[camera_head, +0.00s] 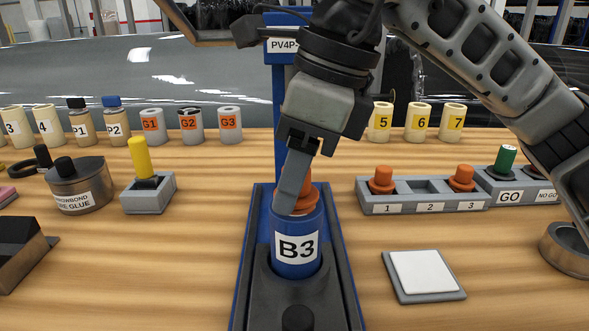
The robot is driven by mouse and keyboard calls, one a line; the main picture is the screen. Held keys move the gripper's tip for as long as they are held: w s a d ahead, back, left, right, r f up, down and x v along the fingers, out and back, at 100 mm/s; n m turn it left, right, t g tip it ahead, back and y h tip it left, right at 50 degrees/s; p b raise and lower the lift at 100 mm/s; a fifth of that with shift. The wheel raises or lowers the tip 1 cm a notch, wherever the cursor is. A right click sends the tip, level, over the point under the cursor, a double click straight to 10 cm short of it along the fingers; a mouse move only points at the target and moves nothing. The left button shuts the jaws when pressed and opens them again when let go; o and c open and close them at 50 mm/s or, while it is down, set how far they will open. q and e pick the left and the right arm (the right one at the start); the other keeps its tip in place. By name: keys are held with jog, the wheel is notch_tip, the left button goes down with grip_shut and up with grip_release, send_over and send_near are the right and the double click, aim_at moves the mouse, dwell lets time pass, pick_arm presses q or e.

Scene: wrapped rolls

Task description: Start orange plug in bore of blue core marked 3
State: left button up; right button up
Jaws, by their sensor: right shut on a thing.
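The blue core marked B3 (297,262) stands upright in a dark cradle with blue edges (347,290), in the middle of the table. My right gripper (296,192) is directly above the core, pointing down, shut on an orange plug (308,197). The plug is at the core's top opening; the gripper finger hides part of it. I cannot tell how deep it sits in the bore. My left gripper is not in view.
A grey tray (376,208) marked 1, 2, 3 holds orange plugs in slots 1 and 3; slot 2 is empty. A GO gauge block (508,197) stands beside it. A white pad (424,272) lies at front right. A blue post (279,110) rises behind the core.

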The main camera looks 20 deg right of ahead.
dwell(0.3)
jog(key=o, duration=1)
jog(key=p+v, duration=0.3)
jog(key=v, duration=1.3)
jog(key=shift+p, duration=0.3)
